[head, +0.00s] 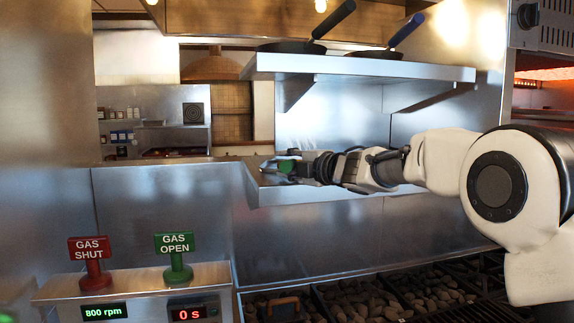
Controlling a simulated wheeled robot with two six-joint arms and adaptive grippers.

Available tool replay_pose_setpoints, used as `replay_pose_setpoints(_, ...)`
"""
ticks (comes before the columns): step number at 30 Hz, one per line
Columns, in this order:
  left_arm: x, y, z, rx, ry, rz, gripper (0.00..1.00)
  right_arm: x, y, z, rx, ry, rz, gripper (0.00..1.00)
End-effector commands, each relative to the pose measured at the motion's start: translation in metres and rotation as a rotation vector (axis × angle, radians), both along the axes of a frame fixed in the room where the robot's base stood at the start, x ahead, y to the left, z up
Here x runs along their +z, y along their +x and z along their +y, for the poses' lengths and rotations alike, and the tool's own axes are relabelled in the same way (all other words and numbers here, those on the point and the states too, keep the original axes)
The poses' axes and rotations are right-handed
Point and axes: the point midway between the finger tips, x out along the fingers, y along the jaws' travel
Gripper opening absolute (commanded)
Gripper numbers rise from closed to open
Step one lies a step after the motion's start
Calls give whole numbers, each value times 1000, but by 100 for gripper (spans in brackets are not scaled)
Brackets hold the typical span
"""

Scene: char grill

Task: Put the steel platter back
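My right gripper (272,167) reaches in from the right, at the left end of the low steel ledge (330,195) against the back wall. Its fingers point left and look small and dark, with a green patch at them. I cannot tell whether they are open or shut, or whether they hold anything. I cannot make out the steel platter as a separate thing; bare steel surfaces surround the gripper. My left gripper is not in view.
A steel wall shelf (360,68) with two dark pans hangs above my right arm. Grill beds with dark stones (355,300) lie below. A red GAS SHUT knob (92,262) and a green GAS OPEN knob (176,258) stand on a control box at lower left.

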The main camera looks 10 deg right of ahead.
Motion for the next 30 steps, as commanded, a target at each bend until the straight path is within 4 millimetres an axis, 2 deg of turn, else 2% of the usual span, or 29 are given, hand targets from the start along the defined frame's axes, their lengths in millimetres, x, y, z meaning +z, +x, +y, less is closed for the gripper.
replay_pose_setpoints(5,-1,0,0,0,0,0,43,1,-2,-1,0,0,-1,36)
replay_pose_setpoints(8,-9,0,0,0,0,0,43,0,-13,-7,-1,1,-2,36)
replay_pose_setpoints(14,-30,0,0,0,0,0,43,1,-57,-30,0,3,-3,36)
replay_pose_setpoints(18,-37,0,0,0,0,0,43,5,-87,-45,0,3,-3,36)
replay_pose_setpoints(21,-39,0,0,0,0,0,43,8,-100,-52,0,1,-3,36)
replay_pose_setpoints(30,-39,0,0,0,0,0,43,9,-107,-55,1,-1,0,36)
